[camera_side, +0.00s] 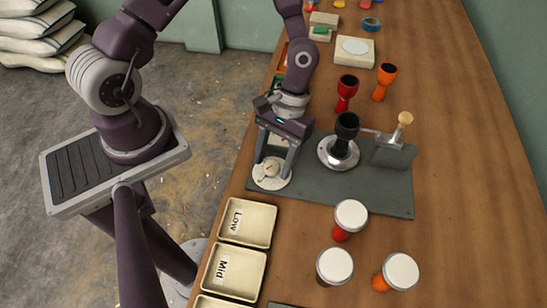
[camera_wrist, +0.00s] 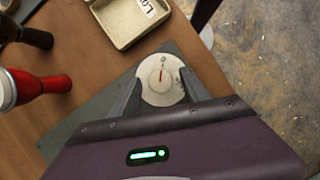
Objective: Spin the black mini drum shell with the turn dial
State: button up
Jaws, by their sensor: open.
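The black mini drum shell (camera_side: 346,128) stands upright on a round silver turntable (camera_side: 327,157) on the grey base plate (camera_side: 385,192). The turn dial (camera_side: 268,182) is a pale disc at the plate's left end, with a raised middle. It also shows in the wrist view (camera_wrist: 176,97), with a red pointer line and small markings. My gripper (camera_side: 272,168) is open and points down over the dial. Its two fingers stand at either side of the dial's middle; I cannot tell whether they touch it. The shell is outside the wrist view.
A wooden-knobbed lever (camera_side: 404,119) stands right of the turntable. Red (camera_side: 347,88) and orange (camera_side: 385,80) shells stand behind. Several white-topped drums (camera_side: 351,214) stand in front. Cream trays labelled Low (camera_side: 264,207) and Mid (camera_side: 259,263) lie near the dial. Bare table lies to the right.

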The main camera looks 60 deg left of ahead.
grip_shut()
jog(key=shift+m, duration=0.3)
jog(key=m+y, duration=0.1)
jog(key=m, duration=0.2)
jog(key=shift+d+m+y, duration=0.15)
jog(key=shift+m+y, duration=0.25)
jog(key=m+y, duration=0.1)
jog(key=m, duration=0.1)
jog(key=m+y, duration=0.1)
jog(key=m, duration=0.2)
jog(key=shift+d, duration=0.1)
jog(key=m, duration=0.3)
jog(key=m+t+y, duration=0.1)
jog(key=m, duration=0.1)
jog(key=shift+s+d+m+y, duration=0.1)
jog(key=shift+s+m+y, duration=0.05)
jog(key=shift+m+y, duration=0.2)
jog(key=shift+s+m+t+y, duration=0.15)
jog(key=shift+m+t, duration=0.3)
jog(key=shift+m, duration=0.75)
jog(key=shift+w+m+t+y, duration=0.15)
jog(key=shift+m+t, duration=0.3)
jog(key=shift+m, duration=0.7)
jog(key=shift+s, duration=0.1)
